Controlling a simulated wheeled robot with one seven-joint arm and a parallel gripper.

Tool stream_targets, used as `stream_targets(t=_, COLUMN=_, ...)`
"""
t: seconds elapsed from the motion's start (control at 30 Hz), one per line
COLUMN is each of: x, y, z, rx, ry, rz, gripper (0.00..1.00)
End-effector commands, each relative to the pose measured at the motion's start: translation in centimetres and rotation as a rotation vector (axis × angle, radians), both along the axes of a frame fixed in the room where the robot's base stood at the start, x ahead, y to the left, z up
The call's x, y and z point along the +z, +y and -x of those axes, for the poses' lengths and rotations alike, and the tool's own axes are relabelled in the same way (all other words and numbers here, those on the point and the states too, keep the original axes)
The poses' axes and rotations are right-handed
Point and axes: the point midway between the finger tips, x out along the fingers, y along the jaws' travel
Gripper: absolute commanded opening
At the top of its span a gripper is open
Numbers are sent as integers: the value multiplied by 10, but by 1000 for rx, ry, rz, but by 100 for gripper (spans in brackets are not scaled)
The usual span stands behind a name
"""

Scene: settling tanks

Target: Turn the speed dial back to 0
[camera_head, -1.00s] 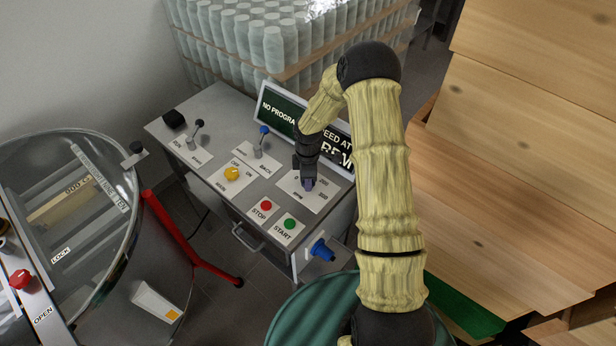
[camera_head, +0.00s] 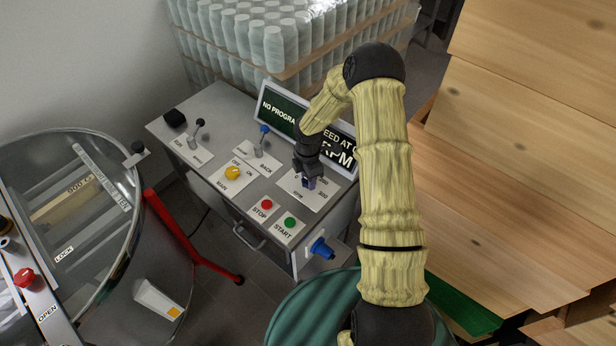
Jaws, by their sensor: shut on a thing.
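The speed dial's white plate (camera_head: 315,201) lies on the grey control table, with "0", "300" and "RPM" legible on it. My gripper (camera_head: 309,183) points down over the middle of this plate and is shut on the speed dial. The dial is almost wholly hidden by the jaws, so its pointer cannot be read. Behind the gripper, a tilted dark display (camera_head: 277,107) shows "NO PROGRA…", "…EED AT" and "RPM"; my arm covers part of its text.
Close by on the table are a yellow MAIN knob (camera_head: 232,173), a red STOP button (camera_head: 267,204), a green START button (camera_head: 290,222) and a blue-topped lever (camera_head: 262,135). Wooden boxes (camera_head: 530,120) stand right, a glass-lidded drum (camera_head: 75,200) left, stacked jars (camera_head: 270,45) behind.

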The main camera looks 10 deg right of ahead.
Motion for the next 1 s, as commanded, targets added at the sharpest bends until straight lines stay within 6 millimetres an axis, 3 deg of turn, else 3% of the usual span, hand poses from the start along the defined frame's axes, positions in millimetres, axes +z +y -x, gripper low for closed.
stream_targets(t=0.1, x=1, y=-2, z=-2, rx=0, ry=-5, rz=3, gripper=14)
stream_targets(t=0.13, x=1, y=-2, z=-2, rx=0, ry=-5, rz=3, gripper=43)
stream_targets(t=0.2, x=1, y=-2, z=-1, rx=0, ry=-4, rz=2, gripper=57)
stream_targets(t=0.23, x=1, y=-2, z=-1, rx=0, ry=-4, rz=2, gripper=59)
stream_targets(t=0.67, x=9, y=0, z=-1, rx=-2, ry=-4, rz=-1, gripper=59)
stream_targets(t=1.0, x=66, y=-1, z=-2, rx=-3, ry=-6, rz=1, gripper=59)
